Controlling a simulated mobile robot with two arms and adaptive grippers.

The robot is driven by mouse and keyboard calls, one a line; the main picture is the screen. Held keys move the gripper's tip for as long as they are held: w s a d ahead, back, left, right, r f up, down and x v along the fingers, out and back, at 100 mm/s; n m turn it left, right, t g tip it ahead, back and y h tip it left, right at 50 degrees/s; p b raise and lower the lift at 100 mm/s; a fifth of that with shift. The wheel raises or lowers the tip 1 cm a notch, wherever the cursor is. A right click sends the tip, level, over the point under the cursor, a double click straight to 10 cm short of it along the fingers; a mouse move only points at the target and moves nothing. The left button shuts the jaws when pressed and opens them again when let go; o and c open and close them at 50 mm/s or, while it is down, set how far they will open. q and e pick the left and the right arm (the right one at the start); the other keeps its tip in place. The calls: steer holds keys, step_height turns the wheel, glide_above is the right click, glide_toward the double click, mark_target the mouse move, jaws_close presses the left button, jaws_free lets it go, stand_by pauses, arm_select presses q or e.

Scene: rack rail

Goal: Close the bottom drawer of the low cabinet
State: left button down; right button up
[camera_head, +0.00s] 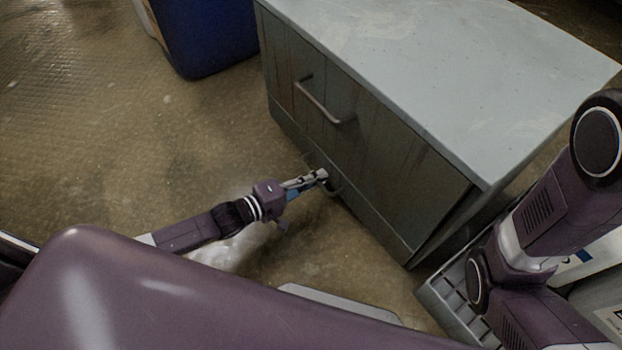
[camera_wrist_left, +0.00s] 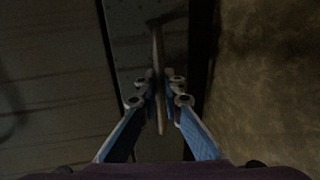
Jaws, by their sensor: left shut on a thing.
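The low grey cabinet (camera_head: 455,70) stands at the upper right in the head view, with its drawer fronts facing lower left. The upper drawer's bar handle (camera_head: 322,104) is free. The bottom drawer (camera_head: 375,222) is the low strip beneath it, and how far it stands out is hard to tell. My left gripper (camera_head: 321,178) is shut on the bottom drawer's handle (camera_head: 334,188). In the left wrist view my left gripper (camera_wrist_left: 158,85) has its fingers on both sides of the handle bar (camera_wrist_left: 159,112). My right gripper is out of view.
A blue bin (camera_head: 210,35) stands on the floor at the top left, near the cabinet. A grey slotted crate (camera_head: 440,302) lies near the cabinet's lower right corner, close to my right arm. The floor left of the cabinet is open.

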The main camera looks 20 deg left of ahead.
arm_select(q)
steer(key=shift+w, duration=0.2)
steer(key=c, duration=2.1)
jaws_free()
steer(key=shift+s, duration=0.1)
steer(key=v, duration=1.2)
